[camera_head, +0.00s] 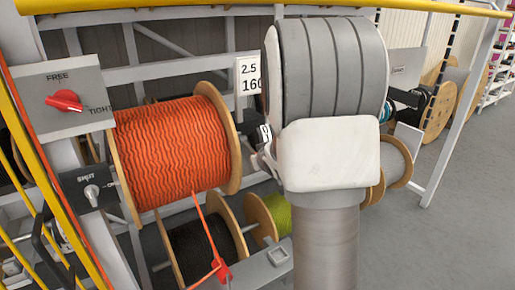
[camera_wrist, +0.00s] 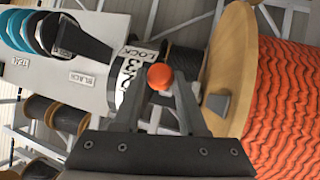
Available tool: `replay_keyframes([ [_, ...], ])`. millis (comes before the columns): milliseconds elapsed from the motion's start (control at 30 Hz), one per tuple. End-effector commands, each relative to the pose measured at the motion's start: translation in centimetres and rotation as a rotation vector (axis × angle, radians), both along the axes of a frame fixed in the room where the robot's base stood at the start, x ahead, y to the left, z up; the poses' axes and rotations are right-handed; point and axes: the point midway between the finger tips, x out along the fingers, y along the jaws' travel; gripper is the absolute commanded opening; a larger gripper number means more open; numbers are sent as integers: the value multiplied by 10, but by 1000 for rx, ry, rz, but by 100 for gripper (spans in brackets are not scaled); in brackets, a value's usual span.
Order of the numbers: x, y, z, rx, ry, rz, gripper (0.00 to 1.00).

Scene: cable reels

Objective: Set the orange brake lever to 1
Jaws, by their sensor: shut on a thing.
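The orange brake lever shows as a round orange knob (camera_wrist: 160,77) in the wrist view. My gripper (camera_wrist: 158,92) is shut on it, with one finger on each side of the knob. Behind the knob is a white scale plate (camera_wrist: 138,52) reading LOCK, with the numbers 3 and 2 below it. The 1 is not clearly readable, and I cannot tell exactly which mark the lever is at.
A reel of orange cable (camera_head: 175,150) with wooden flanges sits left of my arm; it is at the right in the wrist view (camera_wrist: 285,100). A red FREE/TIGHT knob (camera_head: 65,100) is on a grey panel at the left. Yellow rails edge the frame. Grey floor (camera_head: 455,225) is clear at the right.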

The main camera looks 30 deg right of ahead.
Motion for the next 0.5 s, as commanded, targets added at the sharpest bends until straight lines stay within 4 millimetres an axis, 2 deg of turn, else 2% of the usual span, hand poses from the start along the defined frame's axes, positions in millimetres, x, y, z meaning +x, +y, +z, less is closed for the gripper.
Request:
replay_keyframes([
  [33, 0, 0, 14, -1, 33, 0, 0],
  [167, 1, -1, 22, -5, 120, -1, 0],
  [500, 7, -1, 45, -5, 103, -1, 0],
])
